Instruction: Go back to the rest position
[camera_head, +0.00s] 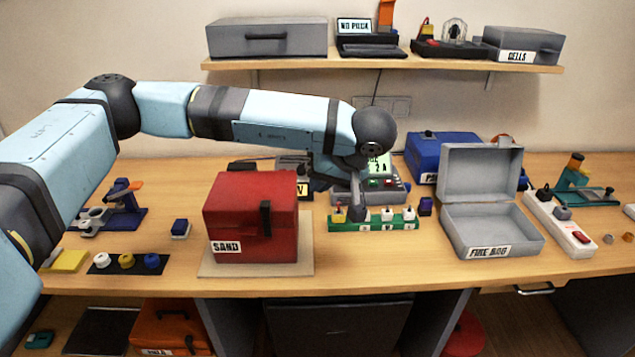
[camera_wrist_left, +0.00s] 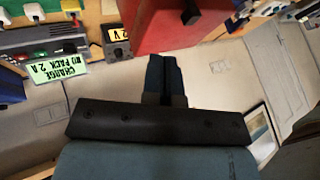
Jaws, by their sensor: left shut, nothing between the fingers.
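My left arm (camera_head: 270,115) reaches from the left across the table. My left gripper (camera_head: 357,212) points down, shut and empty, just in front of a charger (camera_head: 395,190) and over the back of a green strip (camera_head: 372,225) with several plugs. In the head view I cannot tell whether its tips touch the strip. In the left wrist view the two dark fingers (camera_wrist_left: 167,72) are together with nothing between them. The charger's lit screen (camera_wrist_left: 57,70) reads "CHARGE NO PACK 2 A" there. My right gripper does not show.
A red SAND box (camera_head: 235,205) stands close left of the gripper; it is also in the left wrist view (camera_wrist_left: 180,22). An open grey FIRE BAG case (camera_head: 490,230) and a blue case (camera_head: 425,150) stand to the right. A loaded shelf (camera_head: 350,64) hangs behind.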

